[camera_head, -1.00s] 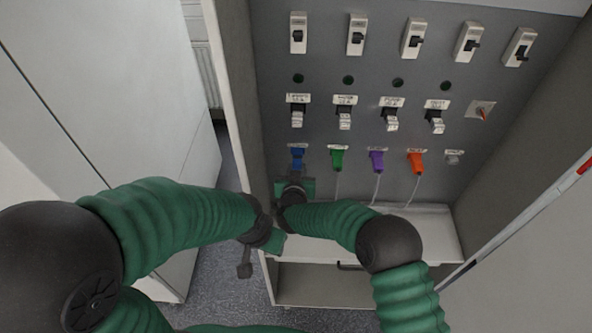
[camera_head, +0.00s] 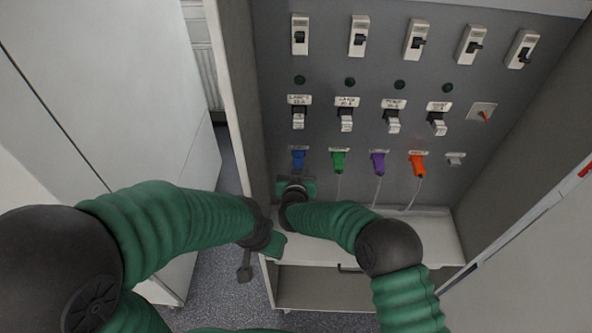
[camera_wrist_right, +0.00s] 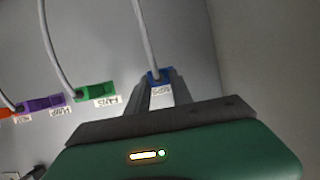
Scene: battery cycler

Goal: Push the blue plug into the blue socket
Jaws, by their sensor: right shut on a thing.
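The blue plug (camera_head: 298,158) is at the blue socket position, leftmost in the lower row of the panel. The socket itself is hidden behind the plug, and I cannot tell how deep the plug sits. My right gripper (camera_head: 294,180) is just below it in the head view. In the right wrist view, the fingers of my right gripper (camera_wrist_right: 163,92) are shut on the blue plug (camera_wrist_right: 160,76), with a grey cable running up from it. My left gripper (camera_head: 246,262) hangs lower left, away from the panel; its jaws are too small to judge.
Green (camera_head: 339,160), purple (camera_head: 378,162) and orange (camera_head: 418,165) plugs with hanging cables sit to the right in the same row. Several switches are above. A white shelf (camera_head: 420,235) lies below the panel, and a cabinet side wall (camera_head: 240,120) stands close on the left.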

